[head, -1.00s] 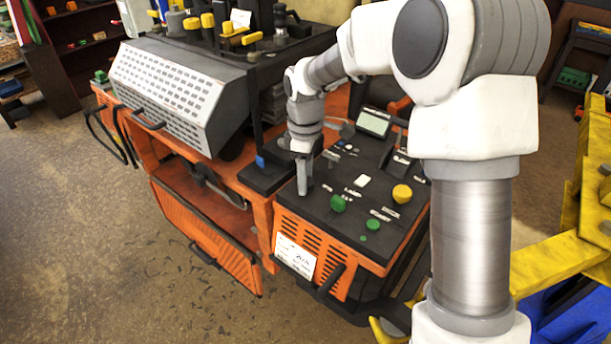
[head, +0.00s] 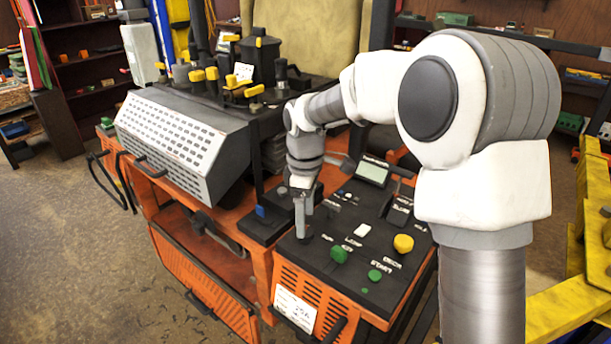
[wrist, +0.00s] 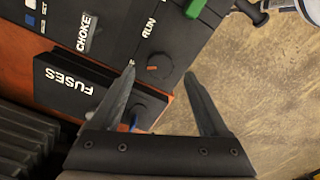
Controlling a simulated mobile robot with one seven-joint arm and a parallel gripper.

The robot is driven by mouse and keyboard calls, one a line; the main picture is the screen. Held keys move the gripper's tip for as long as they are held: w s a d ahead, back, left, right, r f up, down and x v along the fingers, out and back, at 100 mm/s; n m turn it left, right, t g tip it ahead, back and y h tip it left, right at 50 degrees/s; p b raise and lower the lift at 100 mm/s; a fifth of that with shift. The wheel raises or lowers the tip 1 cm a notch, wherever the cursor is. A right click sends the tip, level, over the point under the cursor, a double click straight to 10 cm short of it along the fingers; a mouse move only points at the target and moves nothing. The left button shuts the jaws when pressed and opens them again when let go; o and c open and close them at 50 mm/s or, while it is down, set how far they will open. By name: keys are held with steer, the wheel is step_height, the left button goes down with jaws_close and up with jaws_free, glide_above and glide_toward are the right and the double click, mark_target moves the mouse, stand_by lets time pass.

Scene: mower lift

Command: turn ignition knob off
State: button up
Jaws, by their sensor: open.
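A round black knob (wrist: 160,67) with a short orange mark sits on the black control panel (wrist: 122,50) beside the white RUN label in the wrist view. It looks like the ignition knob. My gripper (wrist: 160,70) is open, with its two fingertips on either side of the knob in that view. I cannot tell whether they touch it or how high they are above the panel. In the head view my gripper (head: 303,232) points down at the left edge of the panel (head: 345,280), and the knob is hidden there.
A green knob (head: 339,254), yellow knob (head: 403,243), white button (head: 362,230) and small green button (head: 375,275) stand on the panel. A black FUSES box (wrist: 95,88) lies close to one finger. A grey perforated cover (head: 180,135) is at left.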

mark_target(307, 232)
step_height(307, 232, up, 14)
stand_by(0.3)
steer(key=s+d+r+m+t, duration=0.3)
steer(key=s+d+m, duration=0.55)
steer(key=s, duration=0.55)
steer(key=s+d+f+m+t, duration=0.1)
steer(key=s+d+f+m, duration=0.1)
steer(key=s, duration=0.3)
steer(key=s+d+f+m+t, duration=0.1)
steer(key=s+d+f+m, duration=0.2)
steer(key=s, duration=0.3)
steer(key=shift+d+f+m+t, duration=0.25)
steer(key=shift+d+m+t, duration=0.1)
steer(key=shift+m, duration=0.4)
